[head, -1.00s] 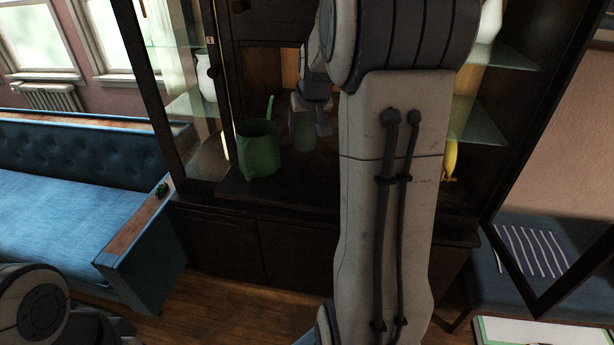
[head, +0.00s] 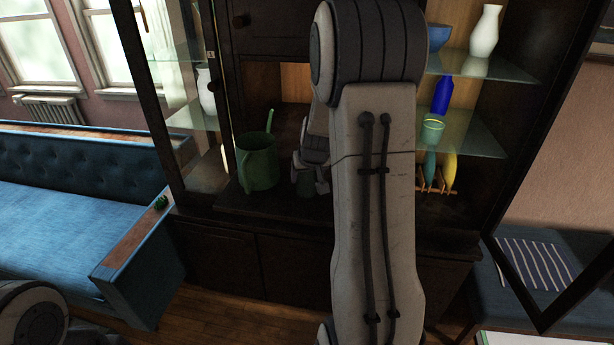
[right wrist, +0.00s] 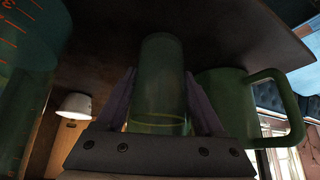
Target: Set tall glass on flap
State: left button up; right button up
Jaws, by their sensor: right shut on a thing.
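The tall glass (right wrist: 160,85) is a dim green see-through tumbler. It stands between the two fingers of my right gripper (right wrist: 163,103), which is shut on it in the right wrist view. In the head view my right gripper (head: 312,178) is partly hidden by my arm, and only a small dim part of the glass (head: 304,186) shows below it. The flap (head: 275,208) is a dark wooden shelf at the cabinet front; its surface also fills the top of the right wrist view (right wrist: 115,25). I cannot tell whether the glass touches it. My left gripper is out of view.
A green jug (head: 258,165) stands on the flap left of the glass. A large greenish vessel with red marks (right wrist: 25,75) is on the glass's other side. Glass shelves at right hold a white vase (head: 485,32) and a blue bottle (head: 442,95). The open door (head: 565,170) is at right.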

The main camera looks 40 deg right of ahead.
jog(key=shift+f, duration=0.15)
jog(key=o, duration=1.6)
jog(key=shift+c, duration=0.2)
